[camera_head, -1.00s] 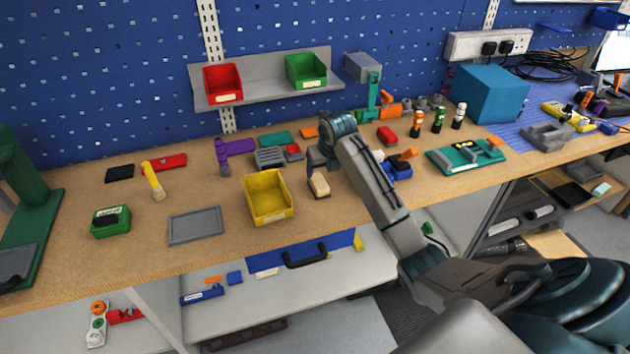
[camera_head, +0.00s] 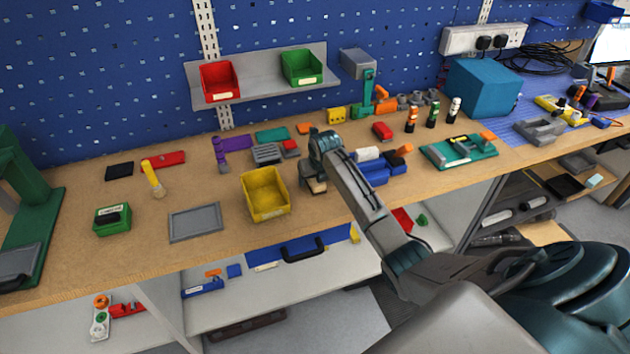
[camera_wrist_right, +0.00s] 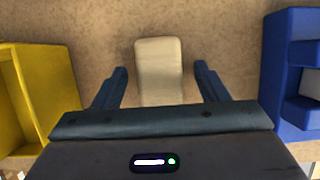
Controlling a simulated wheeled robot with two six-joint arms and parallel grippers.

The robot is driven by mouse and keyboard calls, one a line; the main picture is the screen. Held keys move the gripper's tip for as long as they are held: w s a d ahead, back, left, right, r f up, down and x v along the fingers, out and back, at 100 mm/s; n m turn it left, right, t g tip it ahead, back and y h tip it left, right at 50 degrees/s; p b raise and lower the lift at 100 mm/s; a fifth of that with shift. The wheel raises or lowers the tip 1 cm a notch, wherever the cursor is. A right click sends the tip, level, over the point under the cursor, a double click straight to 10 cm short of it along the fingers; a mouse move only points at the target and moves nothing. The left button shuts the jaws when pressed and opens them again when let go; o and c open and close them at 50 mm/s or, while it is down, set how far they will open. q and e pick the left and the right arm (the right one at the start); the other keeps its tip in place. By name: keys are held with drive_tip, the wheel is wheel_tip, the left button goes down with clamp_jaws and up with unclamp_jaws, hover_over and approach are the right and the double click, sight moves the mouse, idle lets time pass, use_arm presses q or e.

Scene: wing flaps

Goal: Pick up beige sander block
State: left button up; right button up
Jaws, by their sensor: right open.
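The beige sander block (camera_head: 317,187) lies on the wooden workbench, just right of the yellow bin, and is partly hidden by my right gripper in the head view. In the right wrist view the beige sander block (camera_wrist_right: 160,70) lies upright in the picture between and ahead of the fingers. My right gripper (camera_head: 313,181) is directly over it. In the wrist view the right gripper (camera_wrist_right: 162,78) is open, with a finger on each side of the block and a gap on both sides. My left gripper is not in view.
A yellow bin (camera_head: 266,197) stands close left of the block, and also shows in the wrist view (camera_wrist_right: 42,95). A blue holder (camera_wrist_right: 290,75) stands close on the right. A grey tray (camera_head: 195,222) lies further left. The bench's front edge is near.

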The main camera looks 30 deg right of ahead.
drive_tip(key=shift+f, duration=0.15)
drive_tip(key=c, duration=1.1)
drive_tip(key=shift+r, duration=0.3)
drive_tip(key=shift+r+b, duration=0.15)
drive_tip(key=shift+b, duration=0.15)
wheel_tip(320, 180, up, 3)
drive_tip(key=shift+f+b, duration=0.2)
drive_tip(key=shift+b, duration=0.65)
drive_tip(key=s+a+b, duration=0.1)
drive_tip(key=s+a, duration=0.1)
drive_tip(key=s, duration=0.2)
drive_tip(key=s+a+r+b, duration=0.1)
drive_tip(key=s+a, duration=0.1)
drive_tip(key=s, duration=0.3)
drive_tip(key=s+a+r+b, duration=0.1)
drive_tip(key=s+a+b, duration=0.1)
drive_tip(key=s, duration=0.3)
drive_tip(key=shift+s+a, duration=0.2)
drive_tip(key=shift+a, duration=0.35)
